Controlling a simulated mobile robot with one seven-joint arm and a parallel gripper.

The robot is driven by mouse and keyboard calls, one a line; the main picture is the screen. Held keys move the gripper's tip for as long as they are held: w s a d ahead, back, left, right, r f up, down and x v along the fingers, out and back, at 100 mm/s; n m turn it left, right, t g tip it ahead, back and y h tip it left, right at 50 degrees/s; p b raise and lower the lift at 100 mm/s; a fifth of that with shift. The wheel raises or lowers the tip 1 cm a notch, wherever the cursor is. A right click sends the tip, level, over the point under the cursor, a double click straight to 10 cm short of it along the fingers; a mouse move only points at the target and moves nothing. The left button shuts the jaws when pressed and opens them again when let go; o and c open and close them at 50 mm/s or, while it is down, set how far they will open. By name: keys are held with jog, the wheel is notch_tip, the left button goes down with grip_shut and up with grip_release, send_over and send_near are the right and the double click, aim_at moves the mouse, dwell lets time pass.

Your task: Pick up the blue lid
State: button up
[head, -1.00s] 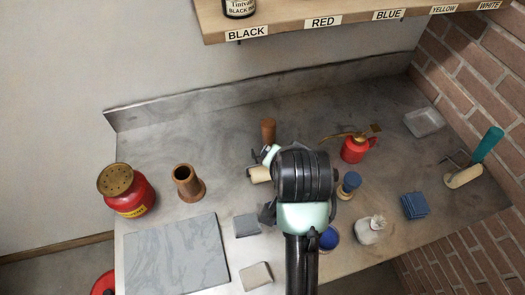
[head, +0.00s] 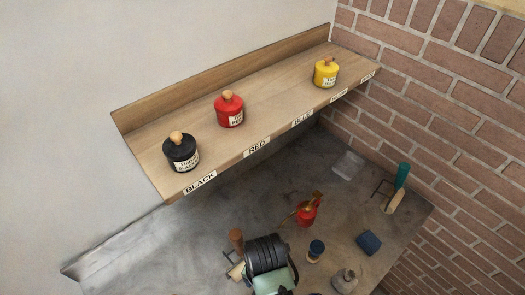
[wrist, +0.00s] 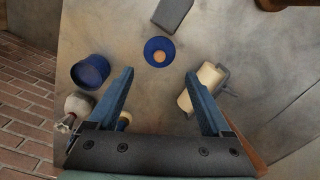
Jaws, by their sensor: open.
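The blue lid (wrist: 156,45), round with a pale wooden knob at its centre, lies on the grey bench in the wrist view. It appears just beyond my fingertips and roughly centred between them. My gripper (wrist: 159,74) is open and empty, with its two blue fingers spread apart. The gap between the fingertips and the lid's height cannot be told. The lid does not show in the head view, where my wrist and the lower picture edge cut off that part of the bench.
A blue open container (wrist: 90,72) stands left of my fingers, and a pale roller (wrist: 202,88) lies close by the right finger. A grey block (wrist: 174,12) lies beyond the lid. A wooden shelf (head: 245,115) with black, red and yellow jars overhangs the bench.

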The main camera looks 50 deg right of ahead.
notch_tip(320, 180, down, 3)
jog(key=shift+r, duration=0.1)
jog(key=shift+s+a+f+p, duration=0.1)
jog(key=shift+f+p, duration=0.45)
jog(key=shift+f, duration=2.1)
jog(key=shift+s+a, duration=0.1)
grip_shut()
